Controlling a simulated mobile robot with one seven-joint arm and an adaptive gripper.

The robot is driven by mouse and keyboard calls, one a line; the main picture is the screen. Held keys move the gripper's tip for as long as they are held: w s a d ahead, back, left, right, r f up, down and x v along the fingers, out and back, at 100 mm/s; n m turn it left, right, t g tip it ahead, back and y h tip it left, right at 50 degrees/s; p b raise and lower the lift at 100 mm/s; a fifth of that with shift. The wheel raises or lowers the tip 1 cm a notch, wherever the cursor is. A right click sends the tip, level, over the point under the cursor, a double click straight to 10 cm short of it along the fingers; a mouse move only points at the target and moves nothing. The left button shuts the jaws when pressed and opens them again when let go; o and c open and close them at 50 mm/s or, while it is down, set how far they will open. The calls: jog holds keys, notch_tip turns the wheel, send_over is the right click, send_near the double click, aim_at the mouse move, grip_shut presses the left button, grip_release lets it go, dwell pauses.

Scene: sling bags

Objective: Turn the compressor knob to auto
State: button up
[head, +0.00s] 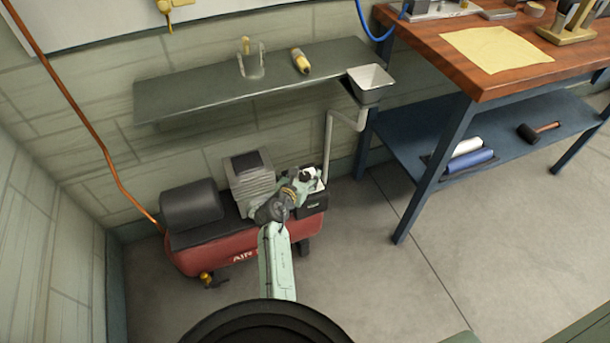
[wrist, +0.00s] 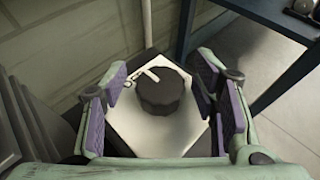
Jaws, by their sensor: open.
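The red air compressor (head: 215,250) stands on the floor against the wall, with a grey finned pump head and a black motor on top. Its black control box (head: 313,206) is at the right end, partly hidden by my arm. In the wrist view the dark round knob (wrist: 161,92) sits on a pale plate (wrist: 150,135), with a small white pointer (wrist: 148,74) at its upper left. My gripper (wrist: 162,98) is open, its purple-padded fingers on either side of the knob with gaps showing. In the head view my gripper (head: 309,180) is over the control box. No auto label is readable.
A wall shelf (head: 200,92) hangs above the compressor. A grey funnel (head: 370,82) with a pipe descends just right of it. A workbench (head: 500,75) stands at the right; its leg (head: 420,200) rises from the floor. The floor (head: 400,290) in front is clear.

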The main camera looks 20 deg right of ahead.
jog(key=shift+c, duration=0.3)
jog(key=c, duration=1.1)
